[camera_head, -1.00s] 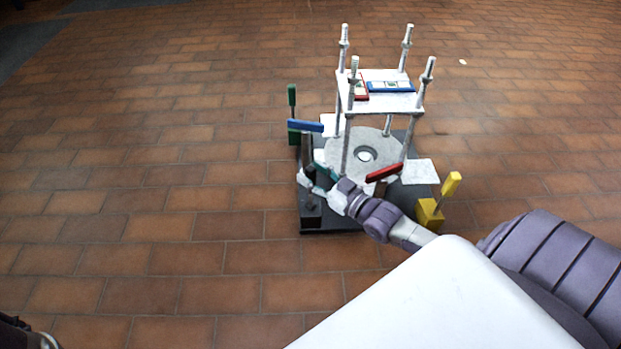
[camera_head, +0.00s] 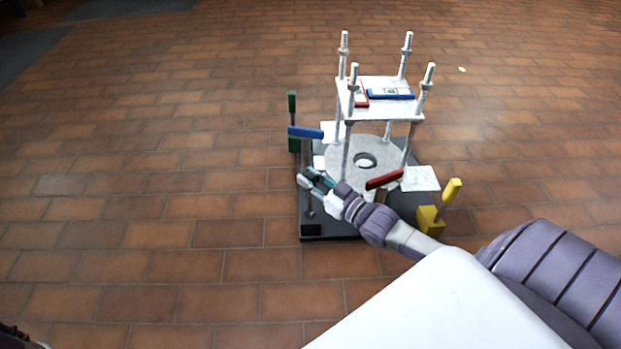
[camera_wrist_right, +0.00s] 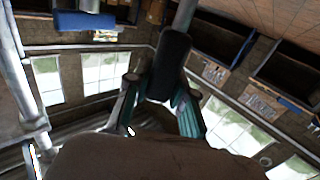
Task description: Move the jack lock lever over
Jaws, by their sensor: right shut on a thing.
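The lock lever with a black grip (camera_wrist_right: 170,65) sits between the teal fingers of my right gripper (camera_wrist_right: 160,98) in the wrist view. In the head view my right gripper (camera_head: 314,178) is shut on this lever at the left front of the flange stand. The lever's thin rod (camera_head: 309,204) rises from a dark block (camera_head: 311,229) on the black base plate. The fingers partly hide the grip in the head view. My left gripper is out of view; only a dark bit of my own body shows at the bottom left corner.
Close by are a blue bar (camera_head: 306,133) on a post, a green lever (camera_head: 292,106), a red bar (camera_head: 385,179) and a yellow lever (camera_head: 452,191). White posts (camera_head: 347,150) carry a raised plate (camera_head: 378,108) above the round flange (camera_head: 340,158). Brick floor around is clear.

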